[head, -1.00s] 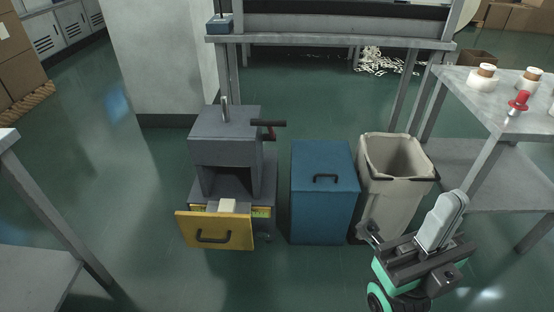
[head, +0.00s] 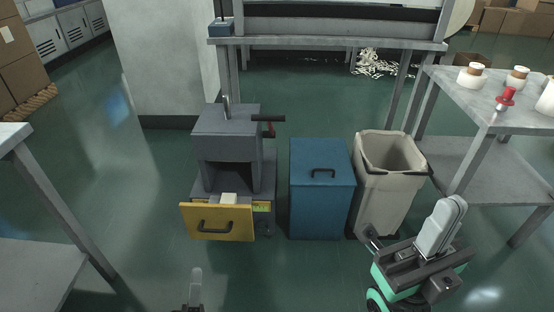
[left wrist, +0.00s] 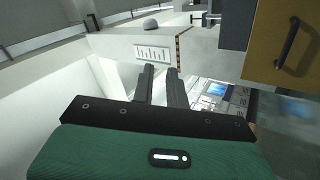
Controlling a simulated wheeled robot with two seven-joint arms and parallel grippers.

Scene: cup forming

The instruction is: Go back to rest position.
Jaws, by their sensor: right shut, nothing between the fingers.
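My right gripper (head: 452,203) is at the lower right of the head view, with its pale fingers together and pointing up. Nothing is between them. It is in front of the beige bin, to its lower right in the picture. My left gripper (head: 195,280) shows only as a pale fingertip at the bottom edge of the head view, below the yellow drawer front. In the left wrist view its two dark fingers (left wrist: 163,72) lie close side by side with no object seen between them. Whether they are fully shut is unclear.
A grey press machine (head: 226,132) has a yellow drawer (head: 220,232) pulled out with a pale block (head: 229,198) on it. A blue bin (head: 322,200) and an open beige bin (head: 388,195) stand beside it. A grey table (head: 470,100) is right; another table edge (head: 12,135) is left.

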